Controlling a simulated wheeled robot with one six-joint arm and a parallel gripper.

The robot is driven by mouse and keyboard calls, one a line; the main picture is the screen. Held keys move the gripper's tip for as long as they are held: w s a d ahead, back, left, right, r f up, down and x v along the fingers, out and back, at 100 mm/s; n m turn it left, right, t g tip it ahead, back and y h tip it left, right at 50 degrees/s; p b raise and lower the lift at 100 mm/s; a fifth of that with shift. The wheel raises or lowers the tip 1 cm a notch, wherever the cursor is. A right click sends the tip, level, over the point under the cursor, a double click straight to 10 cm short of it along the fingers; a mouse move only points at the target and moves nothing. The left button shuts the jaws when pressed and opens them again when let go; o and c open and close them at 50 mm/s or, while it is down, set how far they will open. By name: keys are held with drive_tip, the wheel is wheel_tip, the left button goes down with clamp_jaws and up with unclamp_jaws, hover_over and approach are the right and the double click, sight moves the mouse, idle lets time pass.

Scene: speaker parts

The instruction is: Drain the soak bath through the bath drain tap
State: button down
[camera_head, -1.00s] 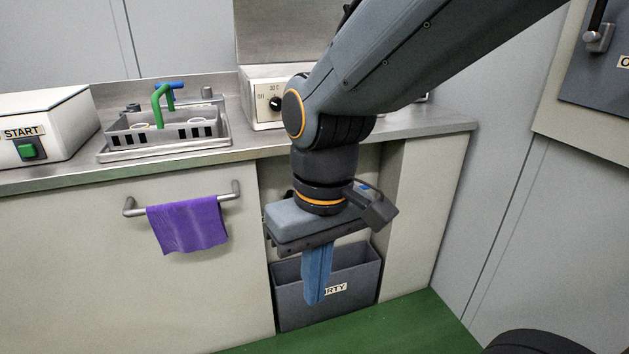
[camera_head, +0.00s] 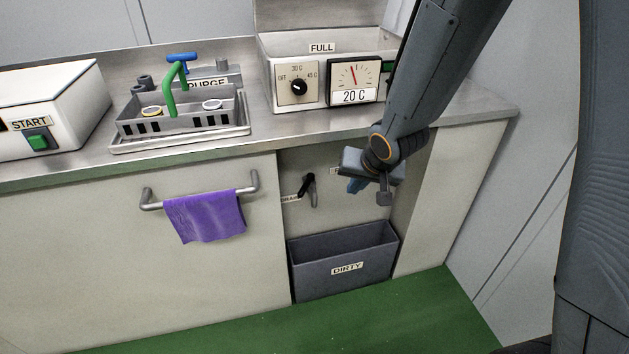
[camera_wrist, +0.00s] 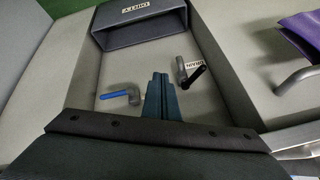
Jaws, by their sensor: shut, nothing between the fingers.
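The bath drain tap (camera_head: 308,186), with a black lever, is on the back wall of the recess under the counter, beside a DRAIN label (camera_head: 290,199). The wrist view shows its black lever (camera_wrist: 194,76) close beside my fingers. My gripper (camera_head: 354,187) is shut and empty in the recess, to the right of the tap in the head view. In the wrist view its fingertips (camera_wrist: 160,78) lie between the drain tap and a blue-handled tap (camera_wrist: 121,95). The soak bath (camera_head: 322,48) on the counter bears a FULL label and a gauge reading 20 C.
A grey DIRTY bin (camera_head: 343,265) stands below the taps. A purple cloth (camera_head: 205,216) hangs on a rail to the left. A basket (camera_head: 180,118) and a START box (camera_head: 45,115) are on the counter. A side panel (camera_head: 450,190) bounds the recess on the right.

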sight(306, 185)
drive_tip(key=shift+w+a+f+m+t+y, duration=0.25)
drive_tip(key=shift+w+a+f+y, duration=0.3)
drive_tip(key=shift+w+a+f, duration=1.85)
drive_tip(key=shift+w+a+f+m+t+y, duration=0.25)
drive_tip(key=shift+w+a+f+y, duration=0.3)
drive_tip(key=shift+w+a+f, duration=1.85)
drive_tip(key=shift+s+a+r, duration=0.15)
drive_tip(key=shift+s+a, duration=0.05)
drive_tip(key=shift+s, duration=0.1)
drive_tip(key=shift+a, duration=0.1)
